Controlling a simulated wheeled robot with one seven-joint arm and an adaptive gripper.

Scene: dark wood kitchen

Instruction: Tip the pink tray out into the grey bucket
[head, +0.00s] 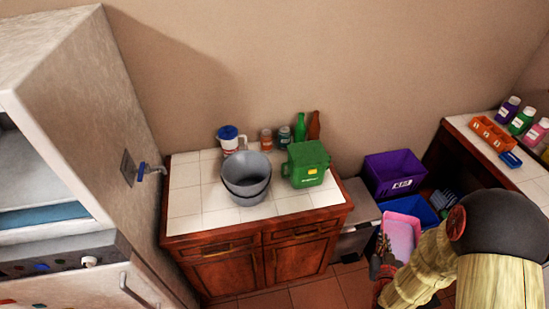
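The grey bucket (247,183) stands upright on the white-tiled counter and looks like two nested rims; I cannot see what is inside. The pink tray (405,232) is at the lower right, in front of the blue bin, partly hidden by my arm. My gripper (383,248) is at the tray's left edge, dark and small in the view. Its fingers overlap the tray's edge, but I cannot tell whether they are closed on it. The tray's contents are not clear.
A green canister (306,165) stands right of the bucket. A blue-lidded jar (230,140), small jars and bottles stand behind. A purple crate (394,174) and blue bin (412,208) are right of the counter. Bare tiles (195,205) lie left of the bucket.

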